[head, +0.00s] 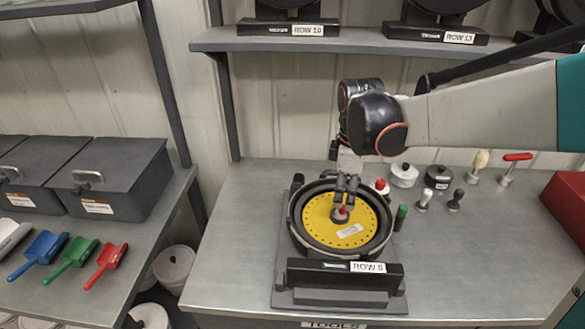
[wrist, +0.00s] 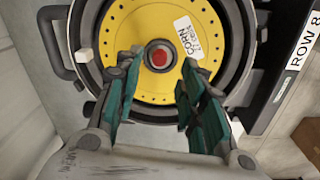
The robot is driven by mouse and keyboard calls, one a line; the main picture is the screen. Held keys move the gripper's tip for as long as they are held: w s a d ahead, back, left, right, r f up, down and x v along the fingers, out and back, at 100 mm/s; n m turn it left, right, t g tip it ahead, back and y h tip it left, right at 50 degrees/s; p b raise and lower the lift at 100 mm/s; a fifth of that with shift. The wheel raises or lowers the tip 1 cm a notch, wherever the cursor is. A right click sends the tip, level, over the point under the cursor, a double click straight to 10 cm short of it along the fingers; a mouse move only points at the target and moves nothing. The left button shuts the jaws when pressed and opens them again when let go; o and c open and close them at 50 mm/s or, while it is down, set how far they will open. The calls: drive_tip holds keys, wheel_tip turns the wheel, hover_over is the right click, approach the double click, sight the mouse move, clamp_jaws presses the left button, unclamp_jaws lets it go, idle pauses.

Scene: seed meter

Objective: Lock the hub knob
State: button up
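The hub knob (head: 343,210) is a small red-topped knob at the centre of a yellow seed disc (head: 318,210). The disc lies in a round black meter housing (head: 295,228) on the bench. In the wrist view the knob (wrist: 158,57) shows as a red centre inside a pale and dark ring, and the disc (wrist: 125,30) carries a CORN label. My gripper (head: 344,200) points down over the hub. In the wrist view its two green-padded fingers (wrist: 160,68) stand apart, on either side of the knob's near side, with a clear gap. Nothing is seen between the pads.
A black bar labelled ROW (head: 345,273) stands in front of the housing. A green-handled tool (head: 401,217), a red-topped item (head: 381,186) and several small knobs stand to the right. A red box (head: 570,205) is at the far right. The bench's front right is clear.

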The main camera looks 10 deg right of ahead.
sight(343, 207)
drive_tip(key=shift+w+f+b, duration=0.1)
drive_tip(key=shift+f+b, duration=0.45)
drive_tip(key=shift+f, duration=1.65)
clamp_jaws()
